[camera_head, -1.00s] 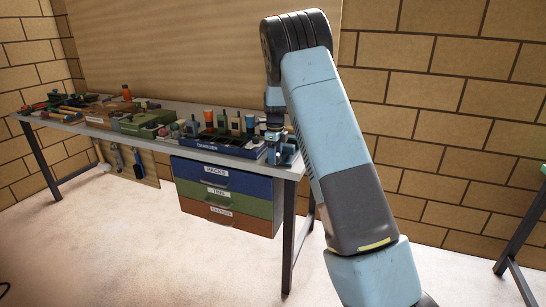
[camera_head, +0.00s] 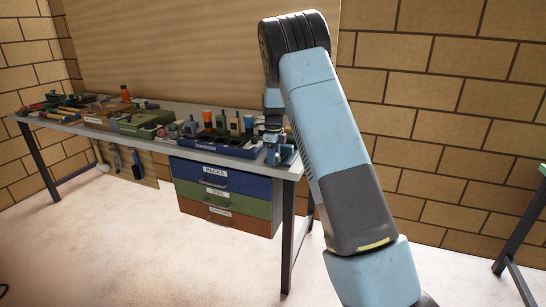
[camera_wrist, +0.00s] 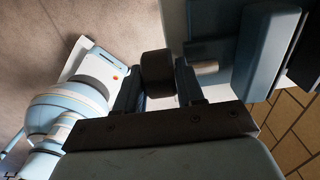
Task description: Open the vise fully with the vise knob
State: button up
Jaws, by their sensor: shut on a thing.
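The blue vise (camera_head: 287,157) is at the right end of the workbench, partly hidden behind my arm in the head view. In the wrist view its blue body and jaw (camera_wrist: 268,50) fill the upper right, with a bare metal screw part beside them. The vise knob (camera_wrist: 157,72) is a dark, round piece in the wrist view. My gripper (camera_wrist: 158,88) is shut on the knob, with one dark finger on each side. In the head view my gripper (camera_head: 273,136) is small at the vise, and its fingers cannot be made out.
A charger tray (camera_head: 215,144) with several upright devices stands just left of the vise. Boxes and hand tools crowd the bench (camera_head: 90,130) further left. A drawer unit (camera_head: 222,195) hangs below. The floor (camera_head: 150,250) in front is clear.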

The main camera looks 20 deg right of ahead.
jog(key=shift+w+r, duration=0.1)
jog(key=shift+w+a+g+h, duration=0.15)
jog(key=shift+g+h, duration=0.25)
jog(key=shift+h, duration=0.3)
jog(key=g+h, duration=0.2)
jog(key=h, duration=0.1)
jog(key=shift+w+a+g+h, duration=0.2)
jog(key=shift+g+h, duration=0.1)
jog(key=g+h, duration=0.2)
jog(key=h, duration=0.1)
jog(key=g+h, duration=0.1)
jog(key=h, duration=0.1)
jog(key=shift+w+a+f+g, duration=0.15)
jog(key=shift+a+f+g, duration=0.15)
jog(key=shift+g, duration=0.1)
jog(key=o, duration=1)
jog(key=shift+f, duration=0.1)
jog(key=shift+c, duration=0.2)
